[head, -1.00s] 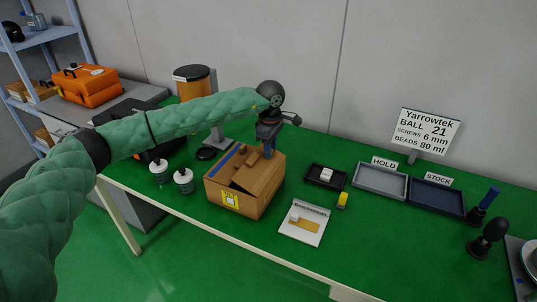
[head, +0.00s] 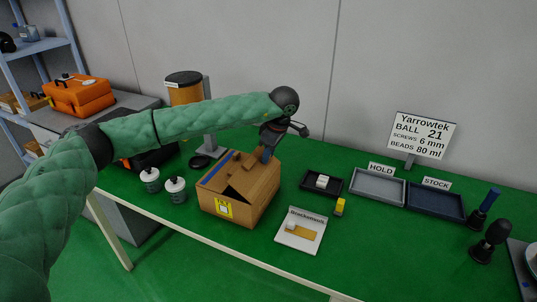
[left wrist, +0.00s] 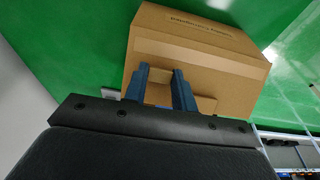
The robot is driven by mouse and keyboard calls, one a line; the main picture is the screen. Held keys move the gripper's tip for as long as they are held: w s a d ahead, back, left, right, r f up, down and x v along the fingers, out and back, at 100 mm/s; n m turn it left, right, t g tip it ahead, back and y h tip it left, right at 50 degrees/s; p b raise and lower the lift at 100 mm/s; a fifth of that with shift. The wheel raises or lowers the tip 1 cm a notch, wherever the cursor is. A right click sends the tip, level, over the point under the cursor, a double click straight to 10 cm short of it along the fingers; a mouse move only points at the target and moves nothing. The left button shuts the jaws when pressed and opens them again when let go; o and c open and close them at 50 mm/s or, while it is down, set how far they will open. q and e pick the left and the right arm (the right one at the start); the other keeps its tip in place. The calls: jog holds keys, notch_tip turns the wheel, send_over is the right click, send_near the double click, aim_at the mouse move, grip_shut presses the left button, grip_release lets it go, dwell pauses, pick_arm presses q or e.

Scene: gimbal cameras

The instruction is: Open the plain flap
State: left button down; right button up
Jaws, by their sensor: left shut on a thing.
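The brown cardboard box (head: 255,208) stands on the green table, with a yellow label on its front. A blue strip (head: 220,167) marks its left top side. My left gripper (head: 266,154) is at the back right of the box top, fingers pointing down. In the left wrist view the blue fingers (left wrist: 161,84) are shut on a brown cardboard piece, apparently the plain flap, in front of the box wall (left wrist: 200,57). The flap's exact angle is hard to tell. My right gripper is not in view.
Two white-lidded jars (head: 175,189) stand left of the box. A paper card (head: 301,241), a yellow block (head: 340,207) and a small black tray (head: 309,187) lie to its right. HOLD (head: 366,198) and STOCK (head: 437,210) trays are farther right.

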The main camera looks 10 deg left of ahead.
pick_arm(q)
jog(key=c, duration=1.1)
grip_release()
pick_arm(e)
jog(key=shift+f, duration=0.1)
pick_arm(q)
jog(key=b+v, duration=0.2)
jog(key=v, duration=0.5)
jog(key=shift+d+r, duration=0.1)
jog(key=shift+r, duration=0.25)
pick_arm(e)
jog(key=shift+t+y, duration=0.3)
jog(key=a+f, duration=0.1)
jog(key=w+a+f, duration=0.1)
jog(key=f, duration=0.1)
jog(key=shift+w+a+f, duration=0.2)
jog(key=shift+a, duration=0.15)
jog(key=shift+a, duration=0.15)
